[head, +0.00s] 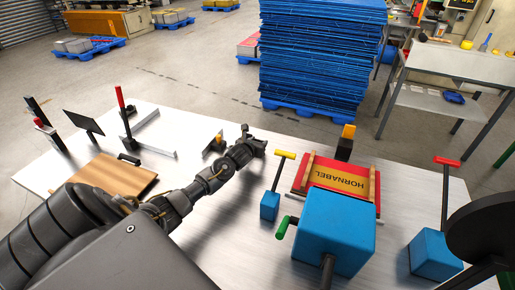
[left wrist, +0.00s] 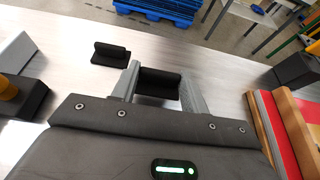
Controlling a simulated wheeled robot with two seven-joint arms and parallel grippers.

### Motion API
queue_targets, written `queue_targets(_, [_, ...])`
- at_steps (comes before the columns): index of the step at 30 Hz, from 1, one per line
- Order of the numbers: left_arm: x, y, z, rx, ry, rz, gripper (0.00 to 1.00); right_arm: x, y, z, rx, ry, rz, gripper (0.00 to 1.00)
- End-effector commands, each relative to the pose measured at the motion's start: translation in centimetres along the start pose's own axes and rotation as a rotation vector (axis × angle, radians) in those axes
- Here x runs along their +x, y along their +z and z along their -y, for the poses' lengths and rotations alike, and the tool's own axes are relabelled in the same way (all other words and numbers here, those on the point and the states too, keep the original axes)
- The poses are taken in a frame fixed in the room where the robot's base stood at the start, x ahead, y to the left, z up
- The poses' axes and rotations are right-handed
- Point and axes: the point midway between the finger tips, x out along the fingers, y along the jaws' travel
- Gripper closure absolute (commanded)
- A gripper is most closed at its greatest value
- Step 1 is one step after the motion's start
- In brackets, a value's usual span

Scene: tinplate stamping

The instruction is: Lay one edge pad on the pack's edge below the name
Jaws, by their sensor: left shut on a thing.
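The pack (head: 311,189) is a red and yellow flat block marked HORNABEL, with wooden strips along its sides. It lies on the table right of my left gripper; its strips and red face also show at the right of the left wrist view (left wrist: 302,140). My left gripper (head: 258,147) is shut on a black edge pad (left wrist: 158,82), which sits between its fingers at or just above the table; the gap is hard to judge. Another black edge pad (left wrist: 110,55) lies apart on the table to the left. My right gripper is not in view.
A large blue block (head: 345,225) hides part of the pack's near side. Blue blocks with yellow (head: 270,206) and red (head: 434,254) T-handles flank the pack. A black block with a yellow top (head: 345,148) stands behind it. A wooden board (head: 115,176) lies left.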

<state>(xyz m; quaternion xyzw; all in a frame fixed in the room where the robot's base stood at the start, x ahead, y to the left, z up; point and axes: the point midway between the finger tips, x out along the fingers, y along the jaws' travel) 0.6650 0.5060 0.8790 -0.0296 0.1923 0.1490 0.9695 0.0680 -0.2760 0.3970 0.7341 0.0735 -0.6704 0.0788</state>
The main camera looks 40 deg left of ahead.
Motion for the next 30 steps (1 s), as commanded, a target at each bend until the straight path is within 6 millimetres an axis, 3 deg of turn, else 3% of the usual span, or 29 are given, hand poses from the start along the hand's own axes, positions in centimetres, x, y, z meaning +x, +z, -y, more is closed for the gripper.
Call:
queue_targets(6, [1.0,-2.6,0.1,0.000,0.000,-0.003,0.77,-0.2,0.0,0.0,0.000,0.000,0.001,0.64])
queue_targets(18, [1.2,-3.1,0.0,0.001,0.001,-0.001,0.77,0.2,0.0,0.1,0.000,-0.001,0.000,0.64])
queue_targets(19, [1.2,-3.1,0.0,0.000,0.001,-0.001,0.54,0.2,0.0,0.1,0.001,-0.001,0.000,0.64])
queue_targets(23, [1.1,-3.0,0.0,0.000,0.001,-0.001,0.37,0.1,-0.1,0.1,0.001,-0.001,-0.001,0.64])
queue_targets(24, [1.1,-3.0,0.0,0.000,0.001,-0.001,0.34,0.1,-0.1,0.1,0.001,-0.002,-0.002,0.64])
queue_targets(30, [1.1,-3.0,0.0,0.000,0.000,-0.001,0.34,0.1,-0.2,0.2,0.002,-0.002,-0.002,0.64])
